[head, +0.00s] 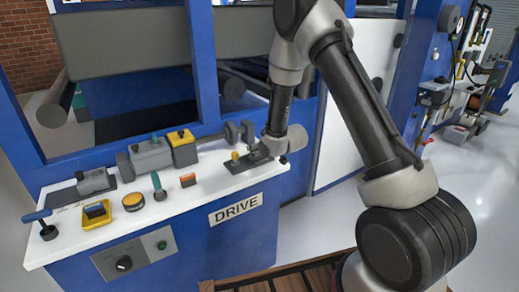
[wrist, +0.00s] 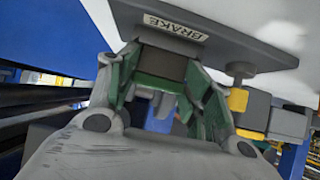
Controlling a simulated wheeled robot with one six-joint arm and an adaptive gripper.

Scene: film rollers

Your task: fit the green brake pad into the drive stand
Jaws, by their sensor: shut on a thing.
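Whether the pad is seated or only touching cannot be told. The brake plate also shows in the head view (head: 243,167), with a yellow knob (head: 235,156) on it. The pad is hidden in the head view.
A blue upright (head: 203,65) rises behind.

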